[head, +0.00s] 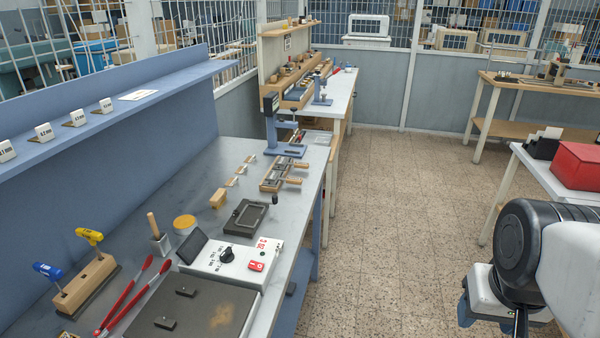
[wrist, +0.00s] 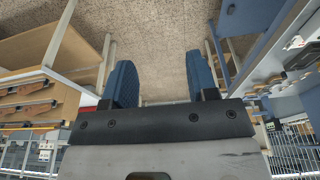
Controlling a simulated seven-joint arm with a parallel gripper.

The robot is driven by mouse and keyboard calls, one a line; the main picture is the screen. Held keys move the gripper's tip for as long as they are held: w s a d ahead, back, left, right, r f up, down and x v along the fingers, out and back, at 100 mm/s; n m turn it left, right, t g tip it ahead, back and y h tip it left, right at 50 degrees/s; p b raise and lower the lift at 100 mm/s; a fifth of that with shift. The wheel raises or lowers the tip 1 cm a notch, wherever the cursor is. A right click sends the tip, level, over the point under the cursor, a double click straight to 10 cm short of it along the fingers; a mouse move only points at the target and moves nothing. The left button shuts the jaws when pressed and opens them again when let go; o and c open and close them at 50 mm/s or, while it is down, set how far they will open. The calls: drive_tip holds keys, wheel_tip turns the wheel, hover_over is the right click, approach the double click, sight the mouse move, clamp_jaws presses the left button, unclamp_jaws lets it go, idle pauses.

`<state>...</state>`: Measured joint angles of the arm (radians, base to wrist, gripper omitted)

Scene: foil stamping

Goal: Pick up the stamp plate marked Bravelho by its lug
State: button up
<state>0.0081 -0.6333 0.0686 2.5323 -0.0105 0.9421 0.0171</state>
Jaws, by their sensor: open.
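Two small dark blocks, which may be stamp plates, lie apart on the dark hotplate surface (head: 205,318) at the bottom of the head view: a nearer block (head: 165,323) and a farther block (head: 186,291). No name can be read on either, so I cannot tell which is marked Bravelho, and a lug is not clear at this size. My gripper (wrist: 163,82) shows two blue fingers apart with nothing between them in the wrist view. In the head view it hangs at the lower right, over the floor, well right of the bench.
A white control box (head: 232,258) with a knob and red display adjoins the hotplate. Red-handled tongs (head: 134,294) lie left of it. A wooden block with blue and yellow handled tools (head: 86,285) stands farther left. A dark tray (head: 246,217) lies behind. Open floor separates bench and arm.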

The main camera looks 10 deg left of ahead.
drive_tip(key=shift+o, duration=0.4)
drive_tip(key=shift+w+r, duration=0.1)
drive_tip(key=w+a+r+m, duration=0.25)
drive_tip(key=w+a, duration=0.25)
drive_tip(key=w, duration=0.7)
drive_tip(key=w+a+r+m+g, duration=0.1)
drive_tip(key=w+a+r+m, duration=0.3)
drive_tip(key=w, duration=0.7)
drive_tip(key=w+a+m, duration=0.2)
drive_tip(key=w+a, duration=0.4)
drive_tip(key=w, duration=0.6)
drive_tip(key=w+a+f+m, duration=0.3)
drive_tip(key=w+a+f, duration=0.3)
drive_tip(key=w+a, duration=0.2)
drive_tip(key=w+a+f+m+g, duration=0.1)
drive_tip(key=w+a+f+m, duration=0.2)
drive_tip(key=w+a+f, duration=0.3)
drive_tip(key=w+a+f+m, duration=0.3)
drive_tip(key=w+a+f, duration=0.3)
drive_tip(key=w+a, duration=0.6)
drive_tip(key=shift+a+f+g, duration=0.1)
drive_tip(key=shift+a+g, duration=0.2)
drive_tip(key=shift+a, duration=2.1)
drive_tip(key=shift+w+a+f, duration=0.15)
drive_tip(key=shift+a+f, duration=0.05)
drive_tip(key=shift+f, duration=0.15)
